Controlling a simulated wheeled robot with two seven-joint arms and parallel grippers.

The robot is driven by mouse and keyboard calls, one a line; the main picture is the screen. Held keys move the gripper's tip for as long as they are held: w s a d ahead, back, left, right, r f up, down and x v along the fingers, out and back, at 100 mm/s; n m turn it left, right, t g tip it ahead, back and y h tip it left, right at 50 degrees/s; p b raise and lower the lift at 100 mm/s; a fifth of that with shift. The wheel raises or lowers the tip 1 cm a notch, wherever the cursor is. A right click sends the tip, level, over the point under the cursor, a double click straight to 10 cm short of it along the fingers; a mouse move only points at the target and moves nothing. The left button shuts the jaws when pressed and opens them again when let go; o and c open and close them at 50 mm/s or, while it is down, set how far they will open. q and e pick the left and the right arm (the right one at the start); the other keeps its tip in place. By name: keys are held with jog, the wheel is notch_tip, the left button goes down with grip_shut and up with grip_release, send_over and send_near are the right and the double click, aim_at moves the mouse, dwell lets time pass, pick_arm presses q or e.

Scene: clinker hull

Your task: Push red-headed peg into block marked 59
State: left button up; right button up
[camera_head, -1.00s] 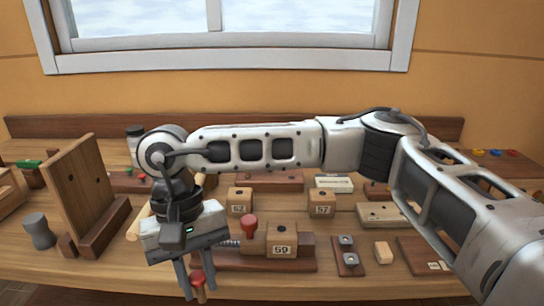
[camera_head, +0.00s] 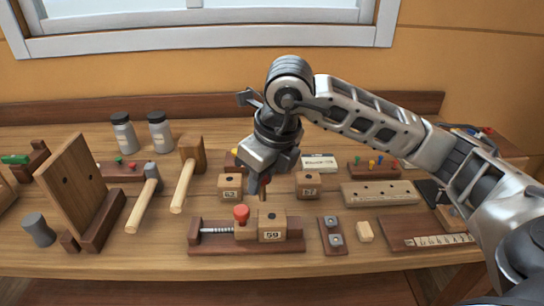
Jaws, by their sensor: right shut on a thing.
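The block marked 59 (camera_head: 272,226) is a light wooden block with a dark hole in its top, seated on a dark red-brown clamp base (camera_head: 205,248). To its left, a smaller wooden block carries an upright red-headed piece (camera_head: 241,214). My right gripper (camera_head: 261,184) points down above and slightly behind block 59. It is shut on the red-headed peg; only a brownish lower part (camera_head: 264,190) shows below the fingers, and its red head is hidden. The peg looks apart from the block, though the exact gap is hard to tell. My left gripper is out of view.
Blocks marked 52 (camera_head: 230,187) and 57 (camera_head: 309,185) stand behind block 59. A dark plate with two metal nuts (camera_head: 333,235) and a small wooden cube (camera_head: 364,231) lie to the right.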

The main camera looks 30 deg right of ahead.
pick_arm(q)
jog(key=b, duration=0.2)
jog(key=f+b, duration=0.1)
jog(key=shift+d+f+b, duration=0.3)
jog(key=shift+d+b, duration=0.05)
pick_arm(e)
jog(key=f+m, duration=0.1)
jog(key=d+f+m, duration=0.1)
jog(key=f, duration=0.1)
jog(key=d+f+m, duration=0.1)
jog(key=shift+d+f+h, duration=0.15)
jog(key=shift+f+h, duration=0.25)
pick_arm(q)
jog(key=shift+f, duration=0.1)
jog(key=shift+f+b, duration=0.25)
jog(key=shift+b, duration=0.1)
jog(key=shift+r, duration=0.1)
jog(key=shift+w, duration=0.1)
pick_arm(e)
jog(key=shift+f, duration=0.15)
